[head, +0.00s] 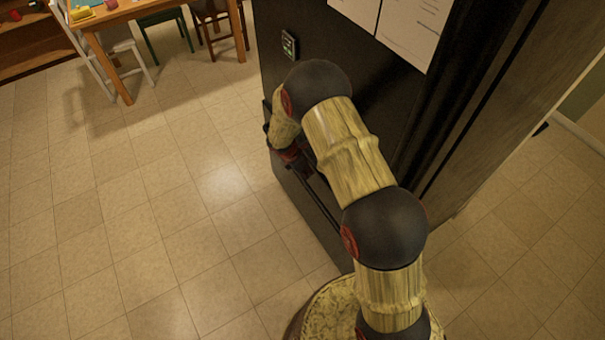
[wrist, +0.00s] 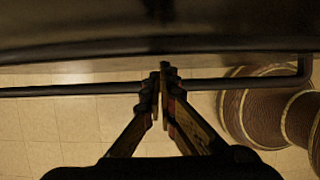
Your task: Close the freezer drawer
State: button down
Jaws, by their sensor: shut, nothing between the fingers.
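The black fridge (head: 278,75) stands in the middle of the head view, with the freezer drawer (head: 312,212) at its bottom. A dark bar handle (head: 322,198) runs along the drawer front. How far the drawer stands out is hard to tell, as my arm covers part of it. In the wrist view the dark drawer front (wrist: 80,35) fills the top and the handle bar (wrist: 70,90) crosses below it. My gripper (wrist: 163,72) is shut and empty, its fingertips at the bar and close to the drawer front. Whether they touch is unclear.
Tiled floor (head: 120,225) lies open to the left of the fridge. A wooden table (head: 120,15) with chairs stands at the far top left, beside a wooden shelf (head: 30,40). Papers (head: 410,30) hang on the fridge's upper front.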

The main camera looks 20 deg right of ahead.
jog(key=shift+a, duration=0.15)
jog(key=shift+s+a, duration=0.1)
jog(key=shift+a, duration=0.15)
jog(key=s+a+r+p, duration=0.1)
jog(key=a+r+p, duration=0.2)
jog(key=a+r, duration=0.4)
notch_tip(320, 180, up, 2)
jog(key=shift+s+r+p, duration=0.1)
jog(key=shift+s+p, duration=0.1)
jog(key=shift+p, duration=0.15)
